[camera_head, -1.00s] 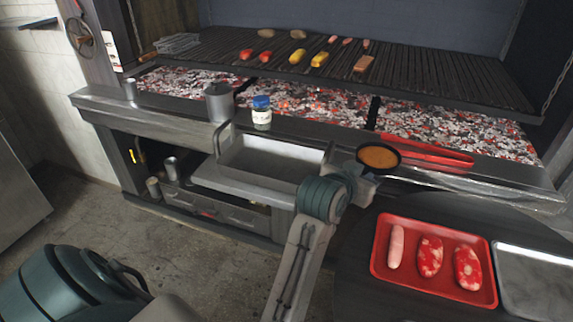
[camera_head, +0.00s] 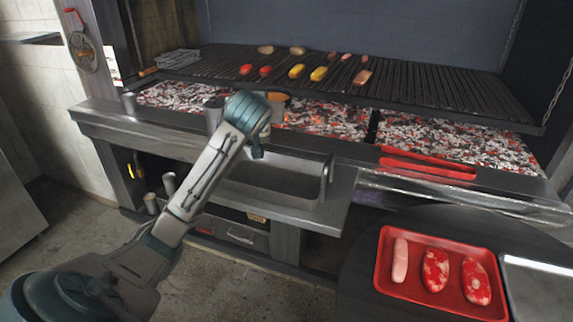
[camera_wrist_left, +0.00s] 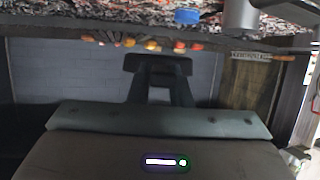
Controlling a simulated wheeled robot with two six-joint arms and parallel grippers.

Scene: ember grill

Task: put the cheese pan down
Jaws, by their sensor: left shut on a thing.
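The cheese pan (camera_head: 278,97) is a small round pan with an orange-brown filling. In the head view only its far part shows, above my left wrist, at the border between the metal ledge and the ember bed. My left gripper (camera_head: 266,128) is shut on the pan, though the wrist largely hides its fingers. I cannot tell whether the pan touches anything below it. In the left wrist view the dark gripper fingers (camera_wrist_left: 160,65) show, but I cannot make out the pan clearly. My right gripper is not in view.
Glowing embers (camera_head: 450,140) lie behind the metal ledge (camera_head: 345,153), under a grill (camera_head: 440,85) with several foods. A metal pot (camera_head: 213,113) stands left of my wrist. A blue-lidded jar (camera_wrist_left: 187,17) is close by.

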